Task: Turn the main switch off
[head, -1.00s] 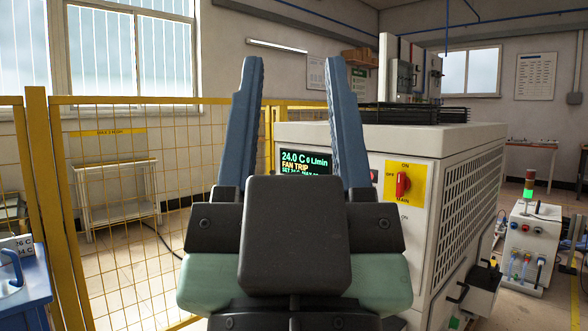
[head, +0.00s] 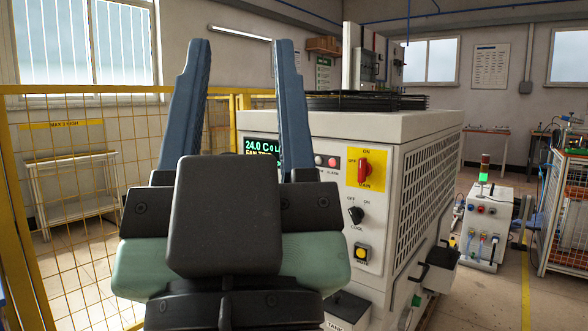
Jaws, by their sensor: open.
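The main switch (head: 364,170) is a red rotary handle on a yellow plate, on the front of the white-grey cabinet (head: 385,126). Its handle stands upright, toward the ON label above it; OFF is lettered at its left. My gripper (head: 242,48) is open and empty, with its two blue-grey fingers pointing up and apart. In the picture it is left of the switch and not touching it. The right finger and gripper body hide part of the cabinet's display (head: 259,147) and front panel.
Below the main switch are a black rotary knob (head: 355,214) and a yellow button (head: 361,253). An alarm lamp (head: 332,162) is just left of the switch. Yellow mesh fencing (head: 75,130) stands at left. A smaller unit with a green-lit lamp (head: 484,177) stands at right.

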